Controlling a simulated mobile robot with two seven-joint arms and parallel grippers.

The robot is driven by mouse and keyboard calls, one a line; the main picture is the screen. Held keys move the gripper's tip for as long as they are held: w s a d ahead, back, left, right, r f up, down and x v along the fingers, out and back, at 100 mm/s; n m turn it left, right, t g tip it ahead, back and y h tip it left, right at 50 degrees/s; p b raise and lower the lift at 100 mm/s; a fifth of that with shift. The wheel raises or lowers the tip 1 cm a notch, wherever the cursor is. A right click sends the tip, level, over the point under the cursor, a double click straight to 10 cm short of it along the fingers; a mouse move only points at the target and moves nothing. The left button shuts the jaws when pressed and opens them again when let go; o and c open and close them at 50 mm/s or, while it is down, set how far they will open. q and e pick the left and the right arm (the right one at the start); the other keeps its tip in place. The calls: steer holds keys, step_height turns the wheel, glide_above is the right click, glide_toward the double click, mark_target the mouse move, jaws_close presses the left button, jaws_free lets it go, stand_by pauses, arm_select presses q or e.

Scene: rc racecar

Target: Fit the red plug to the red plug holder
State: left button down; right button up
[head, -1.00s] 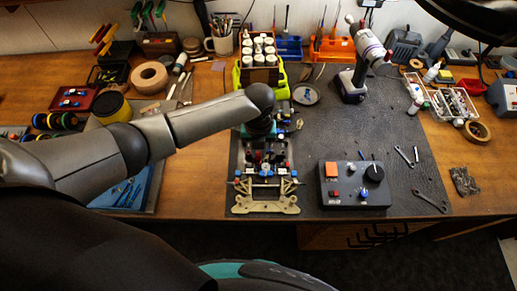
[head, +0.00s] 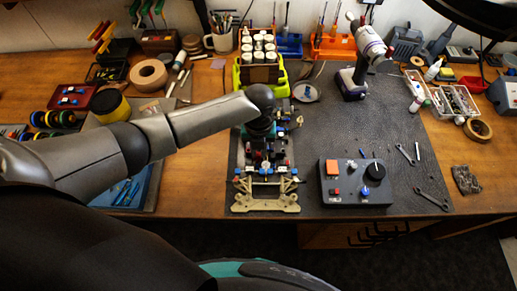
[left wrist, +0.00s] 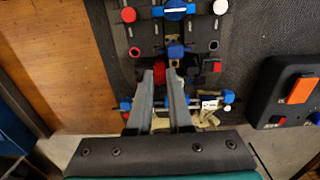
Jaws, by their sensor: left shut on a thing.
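My left gripper (left wrist: 161,82) points at the car chassis in the left wrist view. Its two grey fingers are shut on a red piece, apparently the red plug (left wrist: 160,69), which shows between the fingertips. A red ring (left wrist: 135,52), which may be the red plug holder, lies on the chassis up and left of the fingertips, apart from them. In the head view my left arm reaches over the chassis (head: 265,205), and the hand hides part of it. The fingers and the plug cannot be made out clearly there. My right gripper is not in view.
The chassis lies on a dark mat (head: 318,125). A black control box (head: 345,199) with an orange button stands to its right.

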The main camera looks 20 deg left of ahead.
mark_target(259, 154)
arm_select(q)
steer(key=shift+f+b, duration=0.3)
steer(key=shift+f, duration=0.2)
steer(key=c, duration=0.8)
jaws_free()
steer(key=shift+o, duration=0.2)
step_height(259, 154, up, 15)
steer(key=shift+r+p, duration=0.2)
steer(key=shift+p, duration=0.1)
